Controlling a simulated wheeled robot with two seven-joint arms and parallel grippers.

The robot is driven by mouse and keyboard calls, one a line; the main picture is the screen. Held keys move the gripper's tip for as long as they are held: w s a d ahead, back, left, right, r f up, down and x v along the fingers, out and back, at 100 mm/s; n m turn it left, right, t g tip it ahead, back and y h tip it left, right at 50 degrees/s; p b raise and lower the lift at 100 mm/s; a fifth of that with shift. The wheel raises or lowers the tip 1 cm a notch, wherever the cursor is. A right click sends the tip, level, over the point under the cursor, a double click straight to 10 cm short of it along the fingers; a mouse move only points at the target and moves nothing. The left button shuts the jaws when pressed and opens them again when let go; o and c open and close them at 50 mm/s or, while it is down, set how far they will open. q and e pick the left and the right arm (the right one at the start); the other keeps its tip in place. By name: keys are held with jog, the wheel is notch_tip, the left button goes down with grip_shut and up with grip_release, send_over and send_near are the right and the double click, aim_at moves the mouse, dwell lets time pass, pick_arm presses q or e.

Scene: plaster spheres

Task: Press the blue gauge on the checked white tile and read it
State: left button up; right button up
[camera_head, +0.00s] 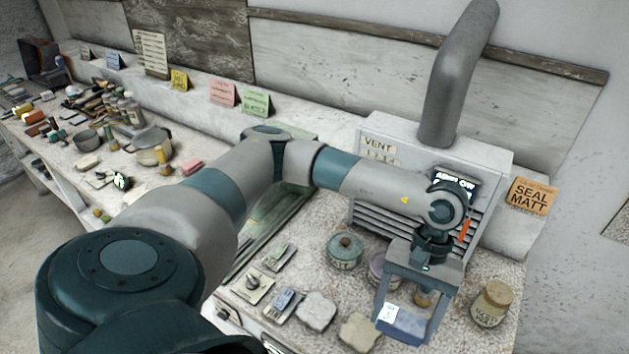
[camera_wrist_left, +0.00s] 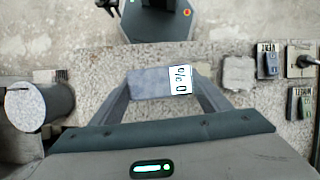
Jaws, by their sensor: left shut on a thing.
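My left gripper (camera_head: 404,312) is shut on the blue gauge (camera_head: 400,323), a block with a white display, low over the front of the speckled bench. In the left wrist view the gauge (camera_wrist_left: 148,83) sits between both fingertips (camera_wrist_left: 160,84). Its white display (camera_wrist_left: 180,79) shows dark characters turned sideways, with a zero legible and the rest unclear. Pale tiles lie to the left of the gauge in the head view, one nearer (camera_head: 357,331) and one farther (camera_head: 316,311). I cannot make out a check mark on either. Whether the gauge touches a surface is hidden. My right gripper is out of view.
A corked jar (camera_head: 490,304) stands right of the gripper. A green-lidded pot (camera_head: 345,251) and a purple pot (camera_head: 381,269) stand behind. Small plates with devices (camera_head: 285,303) lie left. A vent cabinet (camera_head: 480,150) with an orange card (camera_head: 532,196) backs the bench.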

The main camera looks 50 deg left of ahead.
pick_arm(q)
jog(key=w+a+r+m+y+b, duration=0.1)
jog(key=w+a+r+m+b, duration=0.1)
jog(key=w+a+r+m, duration=0.1)
jog(key=shift+w+a+r+m+y, duration=0.3)
jog(key=shift+w+r+m, duration=0.1)
jog(key=shift+r+m, duration=0.3)
